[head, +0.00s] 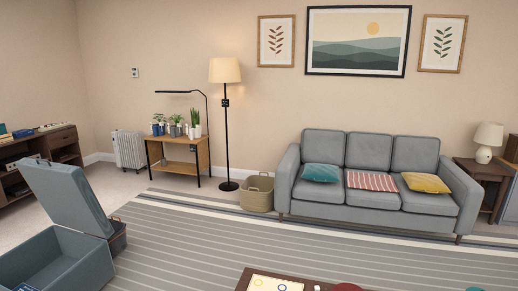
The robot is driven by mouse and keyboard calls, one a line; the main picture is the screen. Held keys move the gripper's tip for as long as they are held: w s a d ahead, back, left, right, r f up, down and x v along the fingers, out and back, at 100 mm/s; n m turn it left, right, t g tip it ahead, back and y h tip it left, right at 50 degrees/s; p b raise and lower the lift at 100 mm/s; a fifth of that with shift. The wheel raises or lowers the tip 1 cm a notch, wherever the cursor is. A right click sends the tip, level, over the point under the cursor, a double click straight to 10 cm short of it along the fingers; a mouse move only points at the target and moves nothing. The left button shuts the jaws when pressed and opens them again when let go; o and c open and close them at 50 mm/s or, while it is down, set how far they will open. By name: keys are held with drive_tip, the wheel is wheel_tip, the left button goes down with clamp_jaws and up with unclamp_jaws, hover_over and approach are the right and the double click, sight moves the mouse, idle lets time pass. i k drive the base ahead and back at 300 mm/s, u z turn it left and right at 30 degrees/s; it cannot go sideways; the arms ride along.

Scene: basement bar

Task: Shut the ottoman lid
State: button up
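The ottoman (62,262) is a blue-grey box at the lower left of the head view, partly cut off by the picture's left and bottom edges. Its lid (68,193) stands raised and leans back, so the box is open. The inside looks mostly empty, with a small dark blue item (27,288) at the bottom edge. My gripper is not in view.
A striped rug (190,240) covers the middle floor, mostly clear. A low table (243,280) is at the bottom edge. A grey sofa (375,205), basket (257,194), floor lamp (227,140) and plant stand (178,152) line the back. A wooden cabinet (66,140) stands behind the ottoman.

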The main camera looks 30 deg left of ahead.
sight(65, 193)
drive_tip(key=u, duration=2.2)
drive_tip(key=k, duration=0.5)
drive_tip(key=u, duration=0.45)
drive_tip(key=i, duration=4.05)
drive_tip(key=z, duration=0.25)
